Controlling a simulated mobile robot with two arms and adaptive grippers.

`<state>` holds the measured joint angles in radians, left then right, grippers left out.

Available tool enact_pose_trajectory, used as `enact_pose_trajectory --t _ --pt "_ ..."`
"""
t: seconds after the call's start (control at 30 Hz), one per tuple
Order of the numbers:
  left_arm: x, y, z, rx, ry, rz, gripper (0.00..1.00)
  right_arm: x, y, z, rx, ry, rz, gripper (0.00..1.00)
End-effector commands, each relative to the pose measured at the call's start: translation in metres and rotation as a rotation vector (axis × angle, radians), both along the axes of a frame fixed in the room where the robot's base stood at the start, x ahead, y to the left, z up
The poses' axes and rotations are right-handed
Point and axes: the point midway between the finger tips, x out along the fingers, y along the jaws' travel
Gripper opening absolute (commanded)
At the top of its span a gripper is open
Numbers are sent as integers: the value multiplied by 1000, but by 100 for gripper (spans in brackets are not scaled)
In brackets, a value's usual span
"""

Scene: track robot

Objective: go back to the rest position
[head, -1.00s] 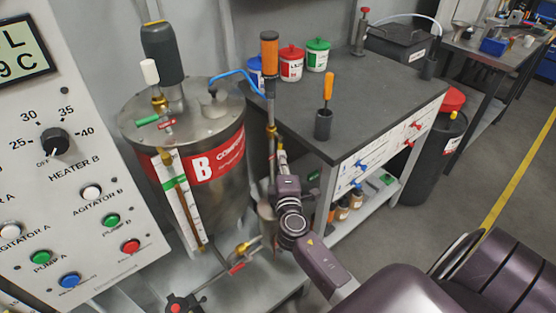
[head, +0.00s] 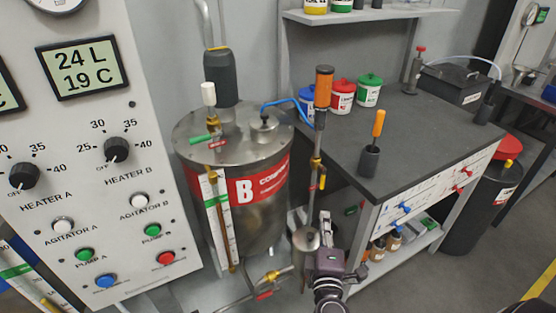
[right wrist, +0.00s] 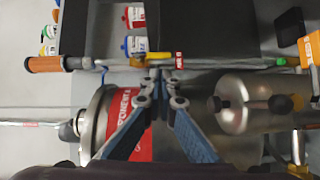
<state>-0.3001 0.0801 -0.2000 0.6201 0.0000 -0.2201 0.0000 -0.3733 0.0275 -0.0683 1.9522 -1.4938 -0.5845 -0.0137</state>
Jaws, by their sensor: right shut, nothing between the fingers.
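My right gripper (head: 322,222) is at the lower middle of the head view, to the right of the steel tank B (head: 262,215) and in front of the grey-topped cabinet. It is shut and empty. The right wrist view shows its fingers (right wrist: 160,75) closed together, with the red-labelled tank B (right wrist: 105,120) behind and to the left of them. A thin vertical pipe with an orange handle (head: 324,84) stands close behind the gripper; I cannot tell whether they touch. My left gripper is not in view.
A control panel (head: 150,245) with knobs and buttons fills the left. The cabinet top (head: 430,120) holds blue, red and green-lidded pots and an orange-handled tool in a cup (head: 369,160). A black bin (head: 482,215) stands at the right. A steel vessel (right wrist: 250,104) shows in the right wrist view.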

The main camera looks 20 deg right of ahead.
Motion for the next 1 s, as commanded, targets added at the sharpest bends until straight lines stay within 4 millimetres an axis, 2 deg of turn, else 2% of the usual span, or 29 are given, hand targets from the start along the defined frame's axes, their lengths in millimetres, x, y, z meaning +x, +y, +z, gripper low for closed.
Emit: enact_pose_trajectory --t 0.17,0.27,0.37,0.5,0.57,0.73,1.0 --pt "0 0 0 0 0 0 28 -2 -2 0 15 -2 -10 0" --pt "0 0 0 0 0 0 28 -12 -11 -3 93 -6 -56 0" --pt "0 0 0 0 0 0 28 -31 -24 -13 249 -3 -141 0" --pt "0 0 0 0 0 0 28 -68 -29 -44 541 56 -278 0" --pt "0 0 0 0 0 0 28 -85 -22 -59 666 102 -327 0" --pt "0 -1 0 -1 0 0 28 -131 20 -95 961 274 -417 0" --pt "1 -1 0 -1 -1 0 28 -187 90 -112 1224 531 -450 0"
